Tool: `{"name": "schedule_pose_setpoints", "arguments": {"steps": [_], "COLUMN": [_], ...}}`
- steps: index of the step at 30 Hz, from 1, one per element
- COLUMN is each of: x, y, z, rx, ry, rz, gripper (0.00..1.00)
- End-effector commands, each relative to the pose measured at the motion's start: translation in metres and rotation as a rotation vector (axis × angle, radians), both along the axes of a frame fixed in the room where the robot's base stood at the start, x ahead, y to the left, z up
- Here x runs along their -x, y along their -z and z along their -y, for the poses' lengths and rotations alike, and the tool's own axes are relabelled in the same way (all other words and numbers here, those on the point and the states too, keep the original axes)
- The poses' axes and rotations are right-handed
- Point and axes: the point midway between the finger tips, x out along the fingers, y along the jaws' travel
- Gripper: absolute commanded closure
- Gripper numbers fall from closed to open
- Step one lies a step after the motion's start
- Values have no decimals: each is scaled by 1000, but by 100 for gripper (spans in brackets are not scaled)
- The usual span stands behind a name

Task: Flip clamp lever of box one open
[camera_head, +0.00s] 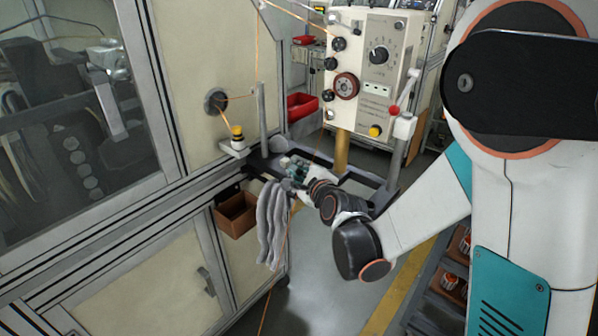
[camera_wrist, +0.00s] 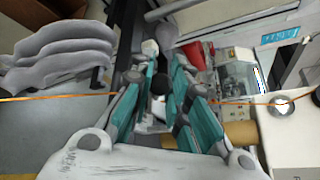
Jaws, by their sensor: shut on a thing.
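My gripper (camera_head: 290,166) is low over the dark metal frame beside the machine cabinet in the head view. In the wrist view its teal-padded fingers (camera_wrist: 161,75) are closed around a small dark rounded thing (camera_wrist: 160,84). I cannot tell whether that thing is the clamp lever; the fingers hide most of it. A white rounded knob (camera_wrist: 150,47) shows just past the fingertips. The white control box (camera_head: 378,60) stands behind the frame with dials on its face. A lever with a red ball (camera_head: 394,110) is at its right side, apart from my gripper.
Grey cloths (camera_head: 272,225) hang from the frame just left of my gripper. An orange cord (camera_wrist: 50,97) crosses the wrist view. A brown bin (camera_head: 236,214) hangs below on the cabinet. A yellow post (camera_head: 342,150) stands under the control box. The floor beneath is open.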

Motion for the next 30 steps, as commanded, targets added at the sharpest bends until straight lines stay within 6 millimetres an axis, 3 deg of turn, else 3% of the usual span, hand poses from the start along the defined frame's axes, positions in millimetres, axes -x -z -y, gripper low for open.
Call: {"name": "schedule_pose_setpoints", "arguments": {"steps": [15, 30], "x": [-15, -30], "y": [-34, -47], "z": [15, 30], "rx": [-306, -544], "ry": [5, 4], "rz": [-302, -541], "gripper": [100, 100]}}
